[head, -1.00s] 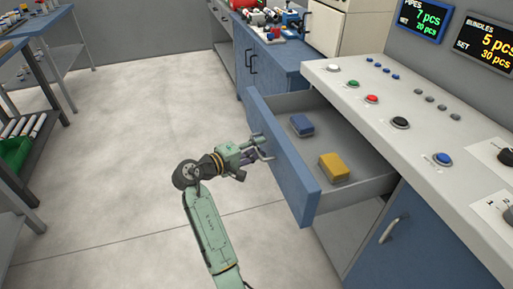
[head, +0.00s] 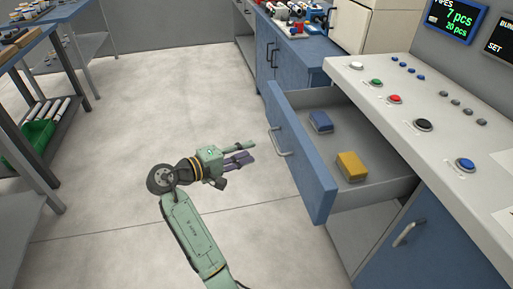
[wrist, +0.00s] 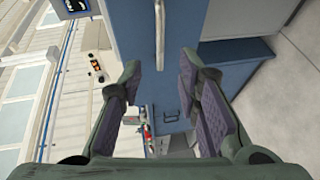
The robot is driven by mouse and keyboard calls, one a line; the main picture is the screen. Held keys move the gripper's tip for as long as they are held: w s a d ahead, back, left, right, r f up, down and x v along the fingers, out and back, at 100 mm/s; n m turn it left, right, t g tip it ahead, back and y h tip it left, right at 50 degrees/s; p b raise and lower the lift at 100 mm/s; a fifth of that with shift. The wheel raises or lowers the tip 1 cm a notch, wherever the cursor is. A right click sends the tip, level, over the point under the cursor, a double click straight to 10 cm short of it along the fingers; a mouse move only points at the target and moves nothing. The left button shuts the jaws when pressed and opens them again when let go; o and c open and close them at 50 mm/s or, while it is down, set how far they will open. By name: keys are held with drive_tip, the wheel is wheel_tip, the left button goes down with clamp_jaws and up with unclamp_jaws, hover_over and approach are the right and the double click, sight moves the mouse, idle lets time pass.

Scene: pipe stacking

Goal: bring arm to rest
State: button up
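My gripper (head: 242,156) is at the end of my green arm, left of the open drawer (head: 305,165) and apart from its handle (head: 279,141). The fingers (wrist: 173,80) stand apart in the wrist view with nothing between them. The blue drawer front is beyond them, and its handle (wrist: 159,20) shows at the top. In the drawer lie a blue block (head: 320,122) and a yellow block (head: 351,166).
A control panel (head: 430,110) with several coloured buttons is above the drawer. A blue cabinet (head: 290,60) stands behind. Shelving with pipes and a green bin (head: 38,135) is at the left. The floor (head: 150,110) around my arm is clear.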

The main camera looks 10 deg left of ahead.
drive_tip(key=shift+s+a+r, duration=0.1)
drive_tip(key=shift+s+a, duration=0.15)
idle(0.3)
